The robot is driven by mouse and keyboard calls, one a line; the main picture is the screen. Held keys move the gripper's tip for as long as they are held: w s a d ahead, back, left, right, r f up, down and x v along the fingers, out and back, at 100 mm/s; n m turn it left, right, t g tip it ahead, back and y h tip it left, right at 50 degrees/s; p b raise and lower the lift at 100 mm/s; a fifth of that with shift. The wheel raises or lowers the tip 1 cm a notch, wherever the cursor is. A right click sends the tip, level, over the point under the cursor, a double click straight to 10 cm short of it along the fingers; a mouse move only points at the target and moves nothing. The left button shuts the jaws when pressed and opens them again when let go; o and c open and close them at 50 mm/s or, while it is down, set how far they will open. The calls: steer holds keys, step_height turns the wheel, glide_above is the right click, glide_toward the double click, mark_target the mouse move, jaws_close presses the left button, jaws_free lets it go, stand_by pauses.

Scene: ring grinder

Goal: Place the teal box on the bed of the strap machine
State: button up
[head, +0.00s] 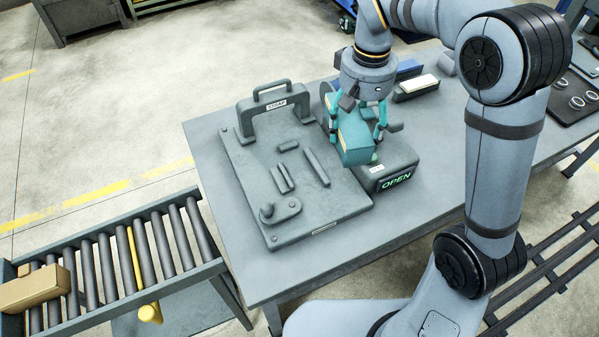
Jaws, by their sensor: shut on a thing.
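The teal box (354,142) is held between the fingers of my gripper (359,120), which is shut on it. The box is to the right of the bed's bars.
Blue (408,70) and dark, white-topped (416,86) blocks lie behind my gripper. A dark tray with rings (578,95) is at far right. A roller conveyor (110,260) with a cardboard box (32,290) stands left of the table (255,265). The table's front left is bare.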

steer(key=w+a+f+n, duration=0.1)
steer(key=w+f, duration=0.1)
steer(key=w, duration=0.2)
steer(key=w+f, duration=0.2)
steer(key=w, duration=0.2)
steer(key=w+a+f+n, duration=0.1)
steer(key=w+f, duration=0.1)
steer(key=w, duration=0.2)
steer(key=shift+w+a+f+n+p, duration=0.1)
steer(key=shift+w+a+n+p, duration=0.15)
steer(key=shift+a+n+p, duration=0.1)
steer(key=s+a+f+p, duration=0.1)
steer(key=s+a+f, duration=0.1)
steer(key=s+f, duration=0.1)
steer(key=s+a+f+p, duration=0.1)
steer(key=s+a+f, duration=0.1)
steer(key=s+f, duration=0.1)
steer(key=s+a+f+p, duration=0.1)
steer(key=s+a+f, duration=0.2)
steer(key=f, duration=0.2)
steer(key=shift+f, duration=0.15)
steer(key=shift+f+b, duration=0.35)
steer(key=shift+f, duration=0.2)
